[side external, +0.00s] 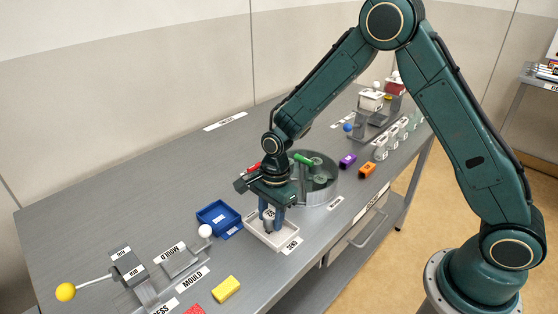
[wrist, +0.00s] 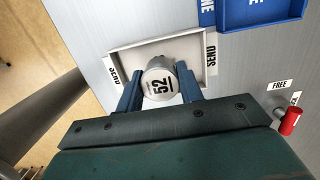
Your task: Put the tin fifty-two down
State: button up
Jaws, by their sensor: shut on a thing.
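The tin fifty-two (wrist: 161,86), a pale round tin with a dark "52" on its lid, is between the two blue fingers of my gripper (wrist: 159,73). The fingers are shut on its sides. In the side view my gripper (side external: 270,217) points down into the area of a shallow white tray (side external: 289,240), and the fingers hide most of the tin. The white tray (wrist: 123,57) lies behind the tin in the wrist view, with labels at its ends. I cannot tell whether the tin touches the tray floor.
A blue tray (side external: 217,217) stands close on the left, and a round clear-walled unit (side external: 318,183) close on the right. A lever with a yellow knob (side external: 66,292) and a yellow block (side external: 226,288) are at the front left. A red-capped piece (wrist: 290,121) shows beside a "FREE" label.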

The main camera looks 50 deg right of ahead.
aim_at(274, 211)
jog(key=shift+f, duration=0.7)
jog(key=shift+f, duration=0.15)
jog(key=o, duration=1)
jog(key=r, duration=0.3)
jog(key=d+r, duration=0.1)
jog(key=r, duration=0.7)
jog(key=shift+d+r, duration=0.15)
jog(key=shift+r, duration=0.05)
jog(key=shift+d+r, duration=0.1)
jog(key=shift+r, duration=0.35)
jog(key=shift+r, duration=0.1)
